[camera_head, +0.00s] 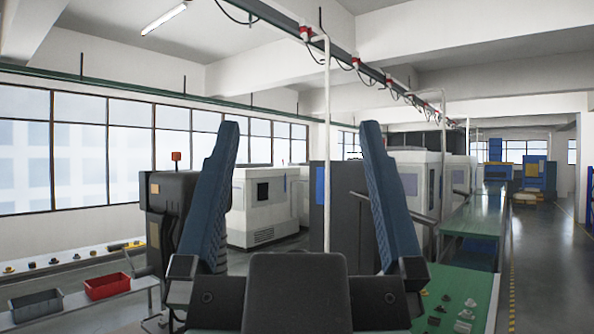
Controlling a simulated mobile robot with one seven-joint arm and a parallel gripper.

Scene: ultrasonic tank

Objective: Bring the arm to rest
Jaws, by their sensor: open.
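My gripper (300,128) stands large in the middle foreground of the head view. Its two blue ribbed fingers point up and lean slightly toward each other. They are wide apart, and nothing is held between them. The dark palm block of the gripper fills the bottom middle and hides what is behind it. The rest of my arm is not clearly seen.
Left, a pale bench holds a grey bin (36,304) and a red bin (107,286). Right, a green table (478,288) carries small metal parts. White machines (262,205) stand behind my gripper. The grey aisle floor (545,265) at right looks clear.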

